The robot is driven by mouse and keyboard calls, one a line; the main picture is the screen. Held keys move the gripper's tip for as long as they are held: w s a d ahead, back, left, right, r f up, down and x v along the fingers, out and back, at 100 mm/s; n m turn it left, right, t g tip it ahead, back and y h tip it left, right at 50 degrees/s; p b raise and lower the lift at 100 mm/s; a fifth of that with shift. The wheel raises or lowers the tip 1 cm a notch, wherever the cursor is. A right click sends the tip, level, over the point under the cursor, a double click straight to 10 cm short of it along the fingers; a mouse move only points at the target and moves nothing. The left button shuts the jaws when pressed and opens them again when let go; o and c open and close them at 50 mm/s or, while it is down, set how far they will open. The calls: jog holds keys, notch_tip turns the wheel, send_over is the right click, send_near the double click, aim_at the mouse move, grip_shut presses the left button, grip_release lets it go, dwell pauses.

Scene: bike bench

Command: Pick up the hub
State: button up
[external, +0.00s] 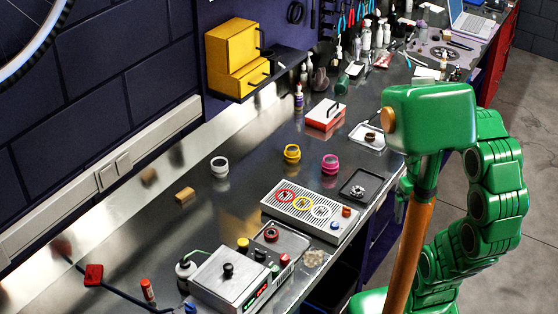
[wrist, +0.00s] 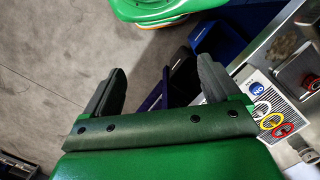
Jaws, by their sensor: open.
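I cannot tell for sure which part is the hub. A small silver part (external: 358,190) that may be it lies in a black square tray (external: 346,196) near the bench's front edge. Spool-shaped parts in white (external: 220,166), yellow (external: 292,153) and pink (external: 330,161) stand on the bench. In the wrist view my gripper (wrist: 160,86) is open and empty, with its two dark fingers wide apart over the floor, off the bench front. In the external view my arm stands at the right and the fingers cannot be made out.
A perforated plate (external: 276,210) with coloured rings lies before the black tray. A metal-topped device (external: 230,281) stands at the near end. A white tray (external: 367,143) and a red-and-white box (external: 325,116) are behind. A yellow cabinet (external: 232,54) hangs at the wall.

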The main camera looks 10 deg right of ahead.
jog(key=shift+c, duration=0.6)
